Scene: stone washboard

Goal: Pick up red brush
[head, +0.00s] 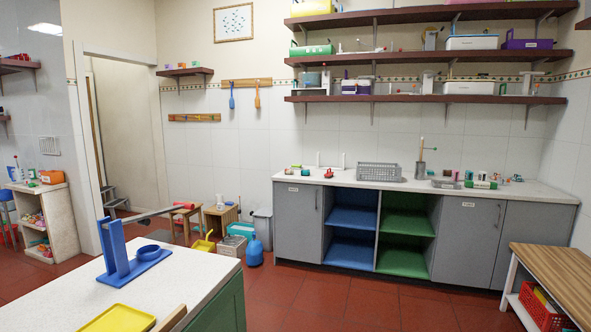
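A small red object (329,173) sits on the left part of the white counter (350,180) by the back wall. It is too small to tell for sure whether it is the red brush. Neither of my grippers shows in the head view, so I cannot see what they hold.
A white-topped table (160,290) stands at the near left with a blue stand (125,260) and a yellow tray (118,319). A grey basket (377,170) is on the counter. A wooden bench (555,275) stands at right. Red floor (340,305) before the cabinets is clear.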

